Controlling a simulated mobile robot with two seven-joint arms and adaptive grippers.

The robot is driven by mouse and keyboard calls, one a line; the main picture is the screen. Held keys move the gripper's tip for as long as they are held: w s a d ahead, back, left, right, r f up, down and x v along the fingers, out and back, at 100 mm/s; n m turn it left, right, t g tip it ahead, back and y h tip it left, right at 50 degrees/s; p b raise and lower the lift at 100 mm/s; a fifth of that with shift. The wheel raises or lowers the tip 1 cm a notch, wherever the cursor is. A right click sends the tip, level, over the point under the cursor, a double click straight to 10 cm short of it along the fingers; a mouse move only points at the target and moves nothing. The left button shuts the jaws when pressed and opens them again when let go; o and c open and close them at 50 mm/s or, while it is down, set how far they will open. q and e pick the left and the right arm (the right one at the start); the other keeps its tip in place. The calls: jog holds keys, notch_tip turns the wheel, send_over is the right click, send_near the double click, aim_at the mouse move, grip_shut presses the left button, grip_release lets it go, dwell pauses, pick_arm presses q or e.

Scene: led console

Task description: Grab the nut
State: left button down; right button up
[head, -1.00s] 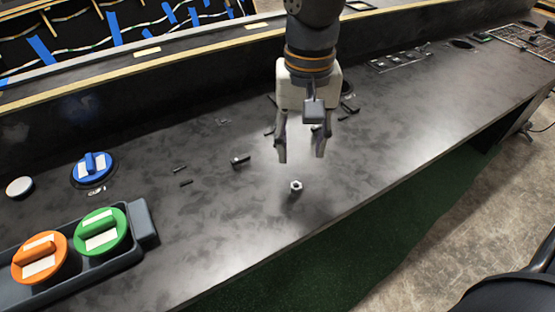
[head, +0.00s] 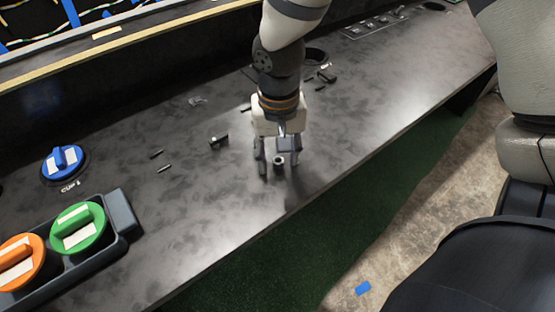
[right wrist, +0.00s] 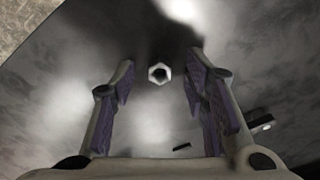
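The nut (head: 279,162) is a small metal piece on the dark console top, near its front edge. In the right wrist view the nut (right wrist: 159,73) shows as a ring with a dark hole, between the fingertips and apart from both. My right gripper (head: 277,170) is open and points down over the nut, with one finger on each side. In the right wrist view its purple-padded fingers (right wrist: 159,80) are spread wide. My left gripper is not in view.
Green (head: 78,227) and orange (head: 20,262) knobs sit in a grey tray (head: 122,213) at lower left. A blue knob (head: 64,160) is behind them. Small dark parts (head: 219,141) lie left of the gripper. The console top between is clear.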

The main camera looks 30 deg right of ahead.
grip_shut()
jog(key=shift+r, duration=0.1)
